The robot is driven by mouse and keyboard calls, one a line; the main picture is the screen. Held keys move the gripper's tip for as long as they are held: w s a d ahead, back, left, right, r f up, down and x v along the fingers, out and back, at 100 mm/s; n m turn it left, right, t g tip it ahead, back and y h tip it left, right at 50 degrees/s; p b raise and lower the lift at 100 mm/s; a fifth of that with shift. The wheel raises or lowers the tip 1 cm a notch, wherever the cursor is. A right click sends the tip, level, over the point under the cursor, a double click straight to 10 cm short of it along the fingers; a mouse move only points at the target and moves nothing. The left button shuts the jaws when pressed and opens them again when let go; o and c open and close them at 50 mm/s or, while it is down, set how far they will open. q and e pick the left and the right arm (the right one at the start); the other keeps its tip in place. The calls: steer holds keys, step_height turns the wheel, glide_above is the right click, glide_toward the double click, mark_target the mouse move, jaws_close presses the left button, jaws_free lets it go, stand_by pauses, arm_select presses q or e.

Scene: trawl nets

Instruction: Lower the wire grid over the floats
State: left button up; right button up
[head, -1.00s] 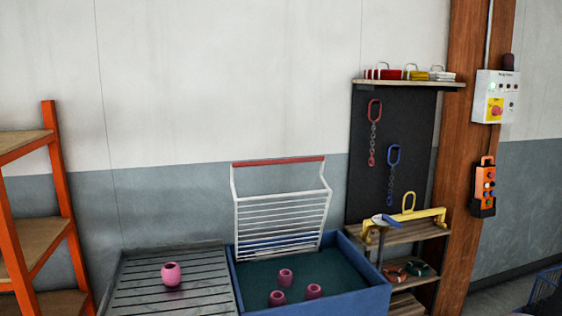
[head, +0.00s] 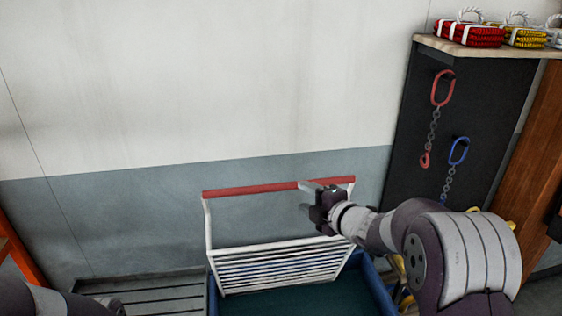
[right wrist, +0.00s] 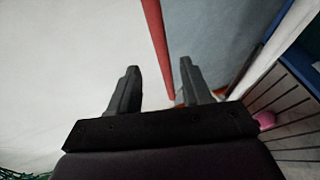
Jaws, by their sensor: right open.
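The wire grid (head: 285,264) stands raised and tilted at the back of the blue bin (head: 376,288), with white bars and a red handle bar (head: 245,189) along its top. My right gripper (head: 308,195) is open at the right part of the red bar. In the right wrist view the red bar (right wrist: 158,45) runs between the two open fingers (right wrist: 158,72); I cannot tell if they touch it. The floats in the bin are out of view. My left gripper is not in view.
The slatted bench (head: 150,297) is left of the bin. At right, a dark panel holds a red chain (head: 434,120) and a blue chain (head: 455,165), below a shelf (head: 470,45) with rope bundles. An orange rack (head: 22,262) is at far left. The wall behind is bare.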

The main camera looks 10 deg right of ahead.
mark_target(286, 188)
steer(key=p+x, duration=0.1)
steer(key=x, duration=0.1)
steer(key=p+x, duration=0.1)
steer(key=x, duration=0.2)
steer(key=shift+a+r, duration=0.2)
steer(key=shift+a, duration=0.05)
steer(key=p+x, duration=0.2)
steer(key=x, duration=0.4)
steer(key=shift+w+d+f, duration=0.1)
steer(key=shift+w+f, duration=0.15)
steer(key=shift+f, duration=0.05)
steer(key=shift+s, duration=0.1)
jaws_close()
